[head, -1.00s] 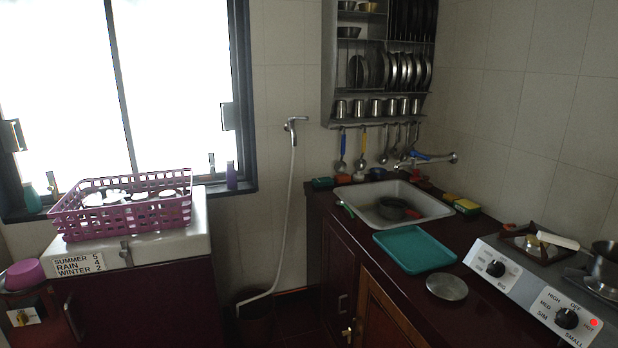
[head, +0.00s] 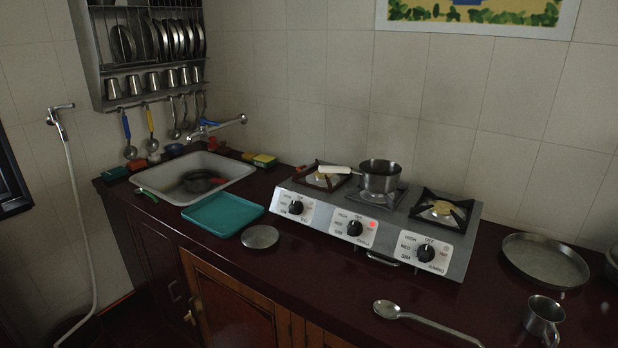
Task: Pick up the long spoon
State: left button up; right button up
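A long metal spoon (head: 428,322) lies on the dark red countertop (head: 300,295) at the lower right of the head view, in front of the stove. Its round bowl points left and its handle runs right toward the bottom edge of the picture. Several ladles and spoons with long handles (head: 152,129) hang under the wall rack, one blue-handled and one yellow-handled. Neither of my grippers shows in the head view.
A stove (head: 378,219) carries a saucepan (head: 380,176). A metal cup (head: 543,318) and a round plate (head: 545,260) lie right of the spoon. A teal tray (head: 222,214), a metal disc (head: 260,237) and the sink (head: 160,182) are to the left. The counter left of the spoon is clear.

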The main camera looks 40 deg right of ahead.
aim_at(386, 309)
jog(key=l+z, duration=0.2)
jog(key=z, duration=1.65)
jog(key=k+l, duration=0.05)
